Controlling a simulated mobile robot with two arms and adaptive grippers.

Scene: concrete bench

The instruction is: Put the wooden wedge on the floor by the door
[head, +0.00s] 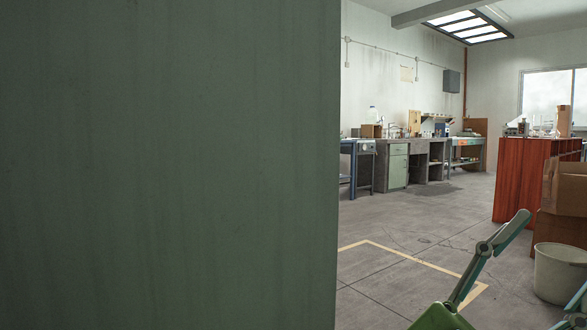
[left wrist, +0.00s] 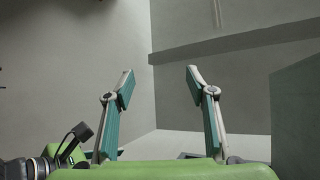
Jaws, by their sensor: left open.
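I see no wooden wedge in either view. A large flat grey-green panel (head: 170,165), which may be the door, fills the left of the head view, very near; its lower edge is out of frame. A gripper with a green body, which I take as my left gripper (head: 550,255), is at the bottom right, right of the panel and partly cut off. In the left wrist view its two fingers (left wrist: 160,71) stand well apart with nothing between them. My right gripper does not show.
A white bucket (head: 560,273) and cardboard boxes (head: 564,190) stand at the right, by a red-brown cabinet (head: 520,178). Workbenches (head: 398,165) line the far wall. The concrete floor (head: 400,225) between is clear, with a yellow line (head: 415,259) on it.

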